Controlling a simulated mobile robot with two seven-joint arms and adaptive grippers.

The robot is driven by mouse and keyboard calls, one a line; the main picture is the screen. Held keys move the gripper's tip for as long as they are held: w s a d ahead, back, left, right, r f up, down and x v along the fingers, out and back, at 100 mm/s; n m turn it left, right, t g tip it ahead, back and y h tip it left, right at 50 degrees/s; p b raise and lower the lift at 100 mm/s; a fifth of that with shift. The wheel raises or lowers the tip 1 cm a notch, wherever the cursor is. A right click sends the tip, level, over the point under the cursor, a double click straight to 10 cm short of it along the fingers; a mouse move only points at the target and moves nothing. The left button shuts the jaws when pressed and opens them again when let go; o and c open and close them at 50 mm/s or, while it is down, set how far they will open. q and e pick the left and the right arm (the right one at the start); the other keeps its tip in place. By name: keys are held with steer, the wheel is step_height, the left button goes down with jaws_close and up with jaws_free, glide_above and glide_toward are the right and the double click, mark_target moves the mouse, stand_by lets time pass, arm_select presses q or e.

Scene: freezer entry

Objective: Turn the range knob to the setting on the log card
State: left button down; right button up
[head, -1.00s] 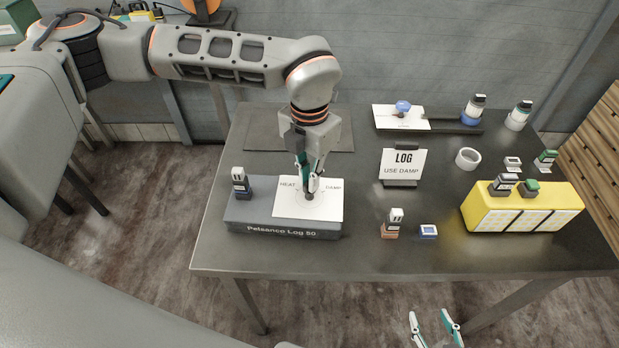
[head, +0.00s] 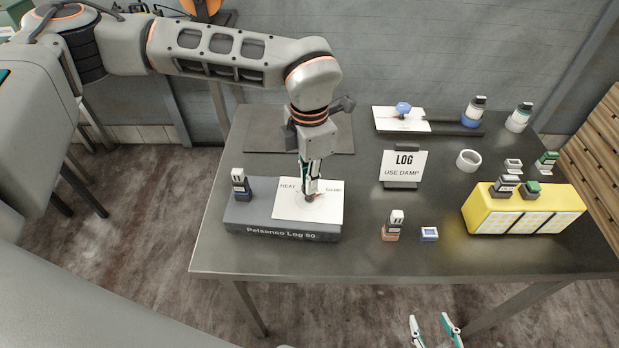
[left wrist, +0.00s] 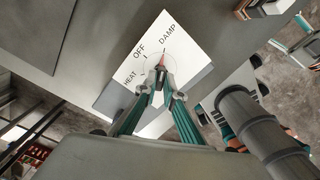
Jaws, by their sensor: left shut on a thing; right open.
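The range knob (head: 309,198) is on the white dial plate (head: 290,211) of the grey Pelsanco Log 50 box (head: 282,229). The left wrist view shows the plate (left wrist: 120,70) marked HEAT, OFF and DAMP. My left gripper (head: 310,192) points down and is shut on the knob, hiding most of it. In the left wrist view the gripper (left wrist: 160,78) holds the knob, and a small red pointer (left wrist: 162,60) points roughly towards DAMP. The log card (head: 403,165) reads "LOG USE DAMP". My right gripper (head: 437,330) is open and empty beyond the table's front edge.
A dark bottle (head: 240,184) stands on the box's left end. An orange-labelled bottle (head: 392,225) and a small blue box (head: 429,234) stand right of it. A yellow case (head: 480,213) and a white ring (head: 467,160) are further right. The table's front strip is clear.

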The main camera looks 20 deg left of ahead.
arm_select(q)
steer(key=c, duration=2.1)
jaws_free()
steer(key=shift+c, duration=0.2)
step_height(320, 180, up, 12)
